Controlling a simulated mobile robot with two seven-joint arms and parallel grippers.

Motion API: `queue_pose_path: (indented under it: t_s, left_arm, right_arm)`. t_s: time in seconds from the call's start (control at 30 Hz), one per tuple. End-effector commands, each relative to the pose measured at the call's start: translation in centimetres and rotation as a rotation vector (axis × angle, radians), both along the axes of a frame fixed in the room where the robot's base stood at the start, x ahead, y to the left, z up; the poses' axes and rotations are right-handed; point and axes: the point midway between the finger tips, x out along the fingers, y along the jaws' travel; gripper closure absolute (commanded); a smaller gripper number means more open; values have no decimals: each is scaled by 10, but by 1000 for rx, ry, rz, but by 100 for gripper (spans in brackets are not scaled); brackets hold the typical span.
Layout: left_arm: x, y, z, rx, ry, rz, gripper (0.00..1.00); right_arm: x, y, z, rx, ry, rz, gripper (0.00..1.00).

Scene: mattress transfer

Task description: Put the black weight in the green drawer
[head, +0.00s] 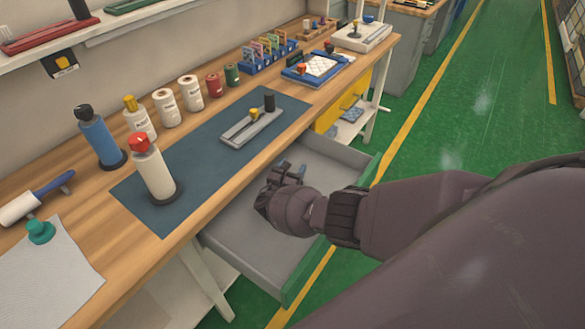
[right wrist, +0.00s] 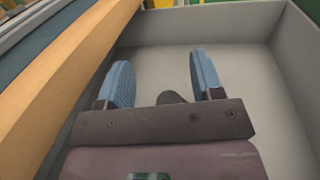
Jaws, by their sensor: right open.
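The green-fronted drawer (head: 330,238) is pulled open below the bench; its grey inside also shows in the right wrist view (right wrist: 247,60). My right gripper (head: 290,170) is over the drawer, its blue fingers apart in the right wrist view (right wrist: 162,75). A dark rounded shape (right wrist: 170,97) shows between the fingers, mostly hidden by the gripper body; I cannot tell whether it is the weight. My left gripper is not in view.
The wooden bench edge (right wrist: 70,85) runs close left of my right gripper. A blue mat (head: 205,160) carries the grey holder (head: 240,130) and a red-capped white bottle (head: 155,172). Bottles and spools line the back. Green floor lies open to the right.

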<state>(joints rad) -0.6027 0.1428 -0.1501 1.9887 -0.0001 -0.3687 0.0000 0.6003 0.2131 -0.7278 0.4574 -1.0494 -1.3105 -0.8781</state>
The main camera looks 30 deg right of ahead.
Motion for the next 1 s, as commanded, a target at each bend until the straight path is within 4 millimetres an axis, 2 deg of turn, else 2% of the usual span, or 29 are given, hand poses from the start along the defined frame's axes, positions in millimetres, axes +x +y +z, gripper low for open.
queue_pose_path:
  t_s: [0.1,0.53,0.7,1.0]
  left_arm:
    - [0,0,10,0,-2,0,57]
    - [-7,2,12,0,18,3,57]
    - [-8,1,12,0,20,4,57]
    - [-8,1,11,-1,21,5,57]
  right_arm:
    - [-16,23,0,4,3,3,39]
    - [-57,87,-1,3,1,2,39]
    - [-65,97,-2,1,1,1,39]
    - [-66,100,-1,1,1,1,39]
